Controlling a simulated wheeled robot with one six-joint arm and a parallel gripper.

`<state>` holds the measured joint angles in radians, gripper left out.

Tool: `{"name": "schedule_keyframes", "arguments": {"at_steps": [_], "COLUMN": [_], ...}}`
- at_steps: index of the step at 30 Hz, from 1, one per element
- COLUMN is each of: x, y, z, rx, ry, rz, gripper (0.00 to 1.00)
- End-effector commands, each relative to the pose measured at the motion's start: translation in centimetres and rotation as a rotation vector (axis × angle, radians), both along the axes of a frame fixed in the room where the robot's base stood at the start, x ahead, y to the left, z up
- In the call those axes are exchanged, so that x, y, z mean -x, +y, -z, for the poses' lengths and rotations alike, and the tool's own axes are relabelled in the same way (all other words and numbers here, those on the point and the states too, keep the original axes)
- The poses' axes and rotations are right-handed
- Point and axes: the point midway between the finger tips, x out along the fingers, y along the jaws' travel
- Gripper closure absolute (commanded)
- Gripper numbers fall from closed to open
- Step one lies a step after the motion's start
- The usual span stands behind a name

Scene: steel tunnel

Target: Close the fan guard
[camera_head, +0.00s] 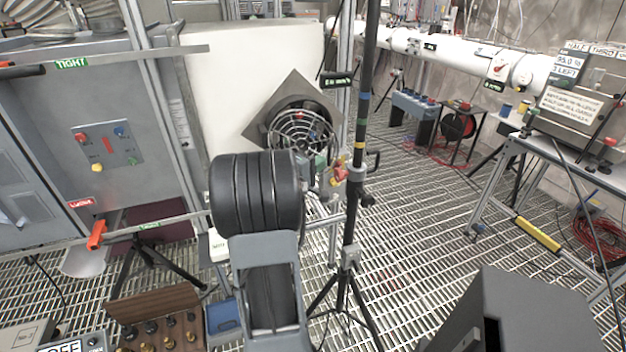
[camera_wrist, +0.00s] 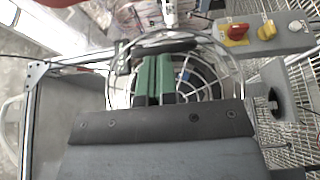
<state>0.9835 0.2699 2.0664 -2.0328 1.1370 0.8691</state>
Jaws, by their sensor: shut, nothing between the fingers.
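The fan (camera_head: 325,118) sits in a diamond-shaped grey plate (camera_head: 314,92) on a white panel. The round wire fan guard (camera_head: 290,121) shows in front of the fan's opening, a little low in it. I cannot tell whether its rim touches the plate. My gripper (camera_head: 321,160) is beside the lower right of the guard in the head view, partly hidden by my arm. In the wrist view, my gripper (camera_wrist: 153,72) shows green fingers together and empty, in front of the guard (camera_wrist: 235,75). Contact with the wires cannot be told.
A dark tripod pole (camera_head: 358,145) stands just right of my gripper. A grey control cabinet (camera_head: 105,125) stands left. Grated floor (camera_head: 420,230) is open to the right.

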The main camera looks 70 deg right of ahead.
Motion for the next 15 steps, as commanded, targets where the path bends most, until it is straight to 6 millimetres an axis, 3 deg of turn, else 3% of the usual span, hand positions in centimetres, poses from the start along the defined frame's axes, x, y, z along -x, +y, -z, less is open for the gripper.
{"name": "schedule_keyframes", "arguments": {"at_steps": [3, 15], "x": [-0.5, 1.6], "y": [2.1, 9.3], "z": [0.5, 0.1], "rx": [0.002, 0.000], "ry": [-0.002, -0.001], "rz": [0.001, -0.005], "gripper": [1.00, 1.00]}}
